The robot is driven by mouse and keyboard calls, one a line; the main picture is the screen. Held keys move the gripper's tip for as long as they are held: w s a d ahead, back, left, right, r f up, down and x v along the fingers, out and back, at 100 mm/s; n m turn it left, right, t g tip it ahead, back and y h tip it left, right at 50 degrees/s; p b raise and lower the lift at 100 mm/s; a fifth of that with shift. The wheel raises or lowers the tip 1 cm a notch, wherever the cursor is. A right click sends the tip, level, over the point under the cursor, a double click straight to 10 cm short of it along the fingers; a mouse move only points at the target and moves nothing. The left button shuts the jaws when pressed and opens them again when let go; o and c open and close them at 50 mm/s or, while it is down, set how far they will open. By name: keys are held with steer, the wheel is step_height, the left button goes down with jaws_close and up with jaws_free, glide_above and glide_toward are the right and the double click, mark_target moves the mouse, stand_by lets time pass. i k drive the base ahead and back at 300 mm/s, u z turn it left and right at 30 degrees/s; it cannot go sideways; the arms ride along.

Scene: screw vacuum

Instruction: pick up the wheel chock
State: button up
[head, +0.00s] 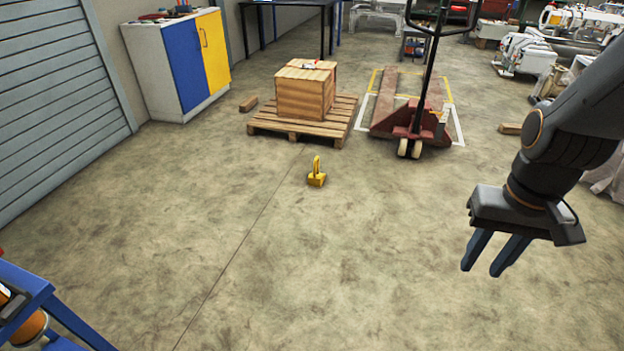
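A small yellow wheel chock (317,179) with an upright handle sits on the concrete floor near the middle of the head view, in front of a wooden pallet. My gripper (482,272) hangs at the right side of the view, pointing down. Its two dark blue fingers are apart, with nothing between them. The gripper is well to the right of the chock and nearer to me, not touching it. Nothing hides the chock.
The pallet (269,126) carries a wooden crate (304,96). A red pallet jack (431,122) stands right of it. A blue frame (62,312) is at lower left. The floor around the chock is clear.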

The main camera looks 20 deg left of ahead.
mark_target(316, 178)
steer(key=u, duration=0.7)
steer(key=i, duration=0.7)
steer(key=u, duration=1.15)
steer(key=i, duration=1.75)
steer(key=z, duration=0.85)
steer(key=i, duration=0.8)
steer(key=z, duration=1.45)
steer(key=i, duration=0.35)
steer(key=u, duration=0.4)
